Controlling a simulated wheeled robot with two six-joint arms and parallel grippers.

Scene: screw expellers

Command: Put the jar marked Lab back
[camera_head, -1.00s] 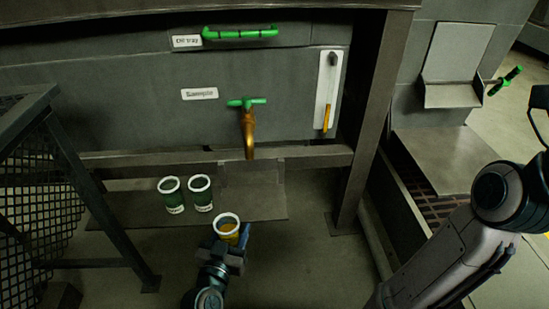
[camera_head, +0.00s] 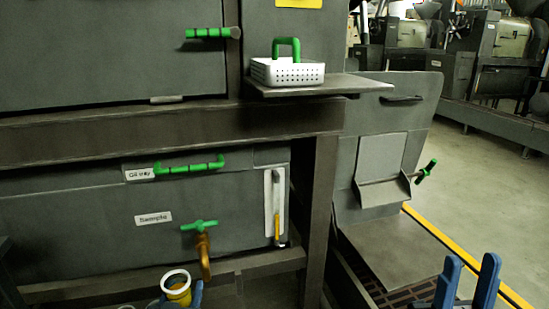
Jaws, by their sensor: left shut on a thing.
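A jar (camera_head: 176,287) with a white rim and yellow-orange contents is at the bottom edge of the view, just left of and below the brass tap (camera_head: 204,258). No marking on it can be read, so I cannot tell whether it is the Lab jar. My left gripper (camera_head: 181,299) is shut on this jar and holds it upright; most of the gripper is cut off by the frame. My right gripper (camera_head: 468,283) is at the bottom right, with its two blue fingers apart and nothing between them.
A white perforated basket (camera_head: 287,72) with a green handle stands on a shelf (camera_head: 330,87). A panel marked Sample (camera_head: 153,219) carries the green-handled tap and a sight gauge (camera_head: 274,207). A steel post (camera_head: 321,215) stands right of them. Open floor lies at the right.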

